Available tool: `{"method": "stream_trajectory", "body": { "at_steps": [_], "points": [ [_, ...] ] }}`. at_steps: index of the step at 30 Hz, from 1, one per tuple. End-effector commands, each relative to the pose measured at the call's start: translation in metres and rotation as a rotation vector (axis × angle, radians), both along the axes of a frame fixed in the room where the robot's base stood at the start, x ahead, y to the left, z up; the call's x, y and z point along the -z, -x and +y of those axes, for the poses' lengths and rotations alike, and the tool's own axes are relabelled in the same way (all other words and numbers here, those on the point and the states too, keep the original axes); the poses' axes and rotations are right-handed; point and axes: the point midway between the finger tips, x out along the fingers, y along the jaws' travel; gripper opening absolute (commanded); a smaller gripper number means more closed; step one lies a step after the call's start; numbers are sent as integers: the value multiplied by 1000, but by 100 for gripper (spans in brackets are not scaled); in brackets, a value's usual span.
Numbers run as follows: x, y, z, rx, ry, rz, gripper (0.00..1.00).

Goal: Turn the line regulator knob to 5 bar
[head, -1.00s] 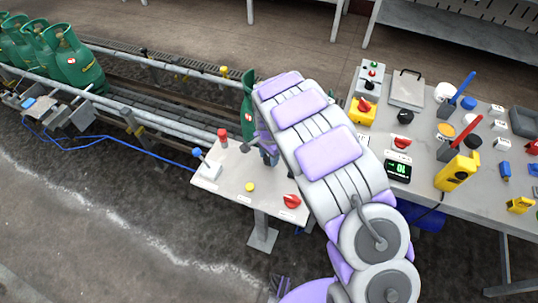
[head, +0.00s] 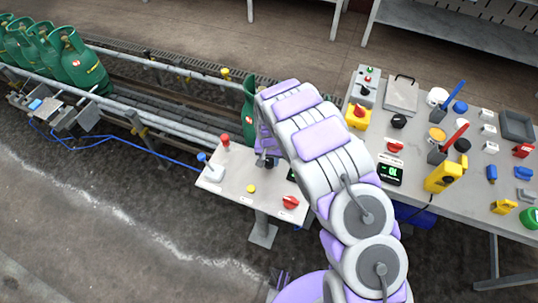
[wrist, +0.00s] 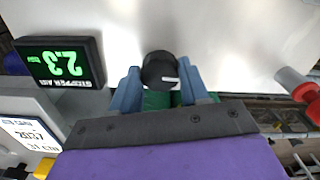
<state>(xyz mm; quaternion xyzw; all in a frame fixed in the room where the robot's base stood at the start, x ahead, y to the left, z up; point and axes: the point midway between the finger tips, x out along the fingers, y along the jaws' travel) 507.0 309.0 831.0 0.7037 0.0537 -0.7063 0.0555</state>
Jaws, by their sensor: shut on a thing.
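A round black knob (wrist: 160,70) with a white pointer mark sits on the pale panel in the wrist view. My gripper (wrist: 160,88) has its two blue fingers on either side of the knob, shut on it. A black display (wrist: 60,62) beside the knob shows green digits, a 2 and a 3, and the label "STEPPER AIR", at an odd angle; their order is hard to read. In the head view, my gripper (head: 266,160) is over the far side of the small control stand (head: 228,183), and my arm hides most of the knob area.
The stand also has a blue lever (head: 203,160), a red lever (head: 225,140), a yellow button (head: 251,188) and a red rotary knob (head: 291,202). Green gas cylinders (head: 82,62) stand on the conveyor. A cluttered bench (head: 415,130) is to the right.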

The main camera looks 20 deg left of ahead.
Motion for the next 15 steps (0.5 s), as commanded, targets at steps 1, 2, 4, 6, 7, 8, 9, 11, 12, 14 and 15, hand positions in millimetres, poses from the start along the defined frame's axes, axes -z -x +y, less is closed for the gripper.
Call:
{"method": "stream_trajectory", "body": {
  "at_steps": [1, 2, 4, 6, 7, 8, 9, 11, 12, 14, 15],
  "points": [
    [-7, -3, 2, -44, -7, -9, 15],
    [-7, -3, 2, -73, -7, -9, 15],
    [-6, -3, 3, -140, -6, -10, 15],
    [-6, -3, 3, -207, -7, -11, 15],
    [-6, -3, 3, -236, -7, -11, 15],
    [-7, -4, 3, -264, -7, -11, 15],
    [-7, -4, 3, -302, -7, -11, 15],
    [-7, -4, 3, -358, -7, -12, 15],
    [-7, -4, 3, -397, -6, -12, 15],
    [-7, -4, 3, -453, -7, -11, 15],
    [-7, -4, 3, -491, -7, -10, 15]
  ]
}}
